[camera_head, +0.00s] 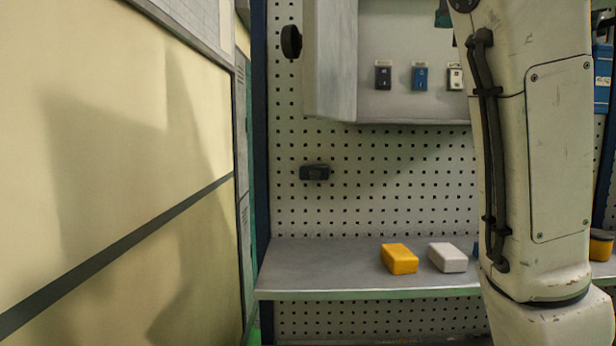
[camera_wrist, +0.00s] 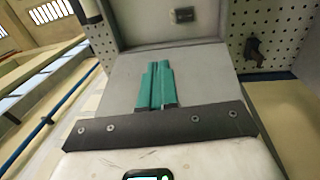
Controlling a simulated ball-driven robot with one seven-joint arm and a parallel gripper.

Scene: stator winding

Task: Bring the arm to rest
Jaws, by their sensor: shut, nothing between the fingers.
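My gripper (camera_wrist: 157,85) shows in the wrist view as two teal fingers close together, shut, with nothing visible between them. The fingers point toward a grey cabinet surface. My arm (camera_head: 540,150) stands nearly upright at the right of the head view, in front of the cabinet and shelf, and hides part of both. I cannot make out the gripper in the head view.
A cabinet (camera_head: 330,60) on the pegboard holds dark, blue and white modules. A dark fixture (camera_head: 314,172) sits below it. A yellow block (camera_head: 399,259) and a white block (camera_head: 447,257) lie on the grey shelf (camera_head: 320,268). The shelf's left part is clear.

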